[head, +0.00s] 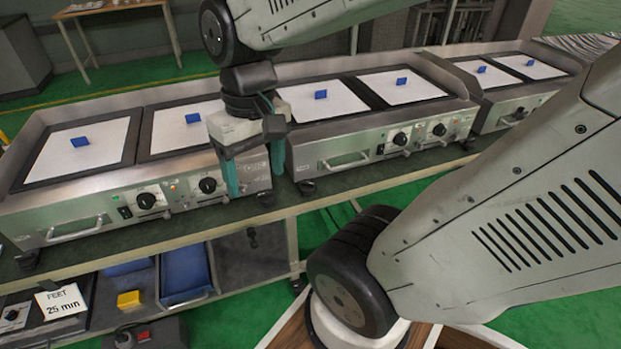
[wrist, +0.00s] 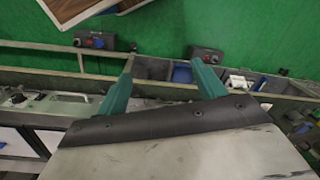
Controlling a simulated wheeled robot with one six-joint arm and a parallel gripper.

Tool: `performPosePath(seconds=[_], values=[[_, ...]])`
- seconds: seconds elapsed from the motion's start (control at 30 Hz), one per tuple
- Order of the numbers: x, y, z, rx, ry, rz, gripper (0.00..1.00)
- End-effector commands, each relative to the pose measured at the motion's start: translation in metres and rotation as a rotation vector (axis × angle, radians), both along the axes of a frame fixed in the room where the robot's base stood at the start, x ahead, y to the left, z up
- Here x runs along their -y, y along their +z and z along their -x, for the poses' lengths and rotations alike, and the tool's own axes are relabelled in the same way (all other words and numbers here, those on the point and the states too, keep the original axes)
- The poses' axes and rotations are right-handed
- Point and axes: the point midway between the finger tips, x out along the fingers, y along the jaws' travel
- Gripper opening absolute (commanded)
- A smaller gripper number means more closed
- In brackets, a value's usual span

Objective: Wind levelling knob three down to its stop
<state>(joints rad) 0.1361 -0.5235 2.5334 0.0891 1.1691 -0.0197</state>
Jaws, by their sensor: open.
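Dark levelling feet show under the steel griddle units in the head view: one at the left unit's front left (head: 27,260), one at its front right (head: 265,199), and one at the middle unit's front left (head: 306,187). No number is readable on them, so I cannot tell which is knob three. My gripper (head: 254,176) has two teal fingers pointing down, spread apart and empty. In the wrist view my gripper (wrist: 162,60) also shows open, with nothing between the fingers.
The units stand on a long bench (head: 190,232) with a lower shelf. The shelf holds a sign reading "FEET 25 mm" (head: 62,300), a blue tray (head: 186,272) and a yellow block (head: 128,299). A control box (head: 150,335) stands at the bottom. Green floor lies in front.

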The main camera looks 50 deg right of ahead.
Motion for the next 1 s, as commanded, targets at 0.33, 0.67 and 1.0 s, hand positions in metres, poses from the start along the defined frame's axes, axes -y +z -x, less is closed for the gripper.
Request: performPosePath(seconds=[0.33, 0.67, 1.0], values=[[0.041, -0.096, -0.115, 0.019, -0.377, -0.258, 0.69], [0.174, -0.236, -0.196, 0.236, -0.883, -0.161, 0.69], [0.298, -0.301, -0.163, 0.287, -1.132, 0.315, 0.69]])
